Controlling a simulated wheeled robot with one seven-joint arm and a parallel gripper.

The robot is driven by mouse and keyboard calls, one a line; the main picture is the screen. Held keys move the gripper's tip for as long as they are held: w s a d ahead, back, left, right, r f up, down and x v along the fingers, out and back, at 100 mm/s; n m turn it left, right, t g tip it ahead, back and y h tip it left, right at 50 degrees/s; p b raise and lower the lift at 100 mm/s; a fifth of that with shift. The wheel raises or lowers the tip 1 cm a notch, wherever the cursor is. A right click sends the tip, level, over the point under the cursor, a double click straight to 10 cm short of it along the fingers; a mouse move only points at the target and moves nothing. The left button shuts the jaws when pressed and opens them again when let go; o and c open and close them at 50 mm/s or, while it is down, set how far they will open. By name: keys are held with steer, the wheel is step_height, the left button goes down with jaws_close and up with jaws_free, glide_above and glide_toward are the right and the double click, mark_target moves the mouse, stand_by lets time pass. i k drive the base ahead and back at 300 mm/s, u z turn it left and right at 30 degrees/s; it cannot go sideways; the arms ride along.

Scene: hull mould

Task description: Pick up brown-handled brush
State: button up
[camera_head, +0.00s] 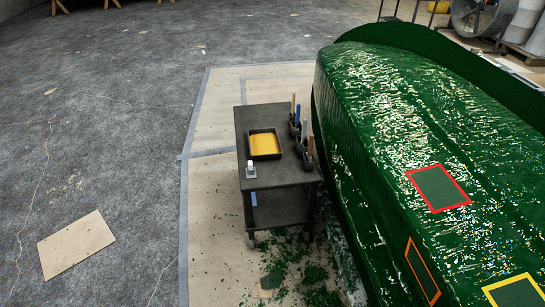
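A dark cart (240,125) stands beside the green hull, with a row of upright brush handles in black holders along its right edge. The nearest handle looks brown and seems to be the brown-handled brush (310,144). The farthest handle (293,103) is a lighter tan wood. A blue handle (297,114) and a greyish handle (304,127) stand between them. The brush heads are hidden in the holders. The handles are small, so their colours are hard to tell for certain. My gripper is not in view.
A yellow-lined tray (264,144) and a small white-and-grey object (251,169) sit on the cart. The glossy green hull mould (400,130) rises close to the cart's right. Green scraps (315,275) litter the floor nearby. The grey floor at left is mostly clear, except a flat board (75,244).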

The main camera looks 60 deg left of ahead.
mark_target(308, 155)
steer(key=u, duration=1.8)
